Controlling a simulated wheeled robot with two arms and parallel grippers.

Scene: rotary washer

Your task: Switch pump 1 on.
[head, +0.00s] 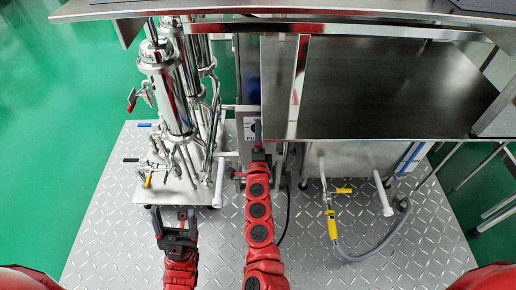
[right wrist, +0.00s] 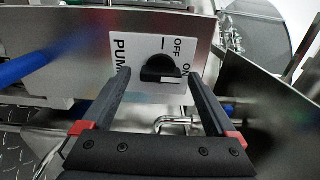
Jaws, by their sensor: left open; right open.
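The pump switch is a black rotary knob (right wrist: 160,69) on a white label (right wrist: 125,45) reading "PUMP", "OFF" and "ON" in the right wrist view. The knob's grip lies roughly across the picture; I cannot tell for sure which mark it points to. Any pump number is hidden. My right gripper (right wrist: 157,74) is open, with a finger on either side of the knob; I cannot tell whether they touch it. My left gripper (head: 176,222) is open and empty above the metal floor.
Steel cylinders and pipes (head: 168,85) with a red-handled valve stand left of the panel. A steel tabletop (head: 385,85) overhangs at right. A grey hose (head: 372,250) with yellow handles lies below it. A blue bar (right wrist: 28,68) shows left of the label.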

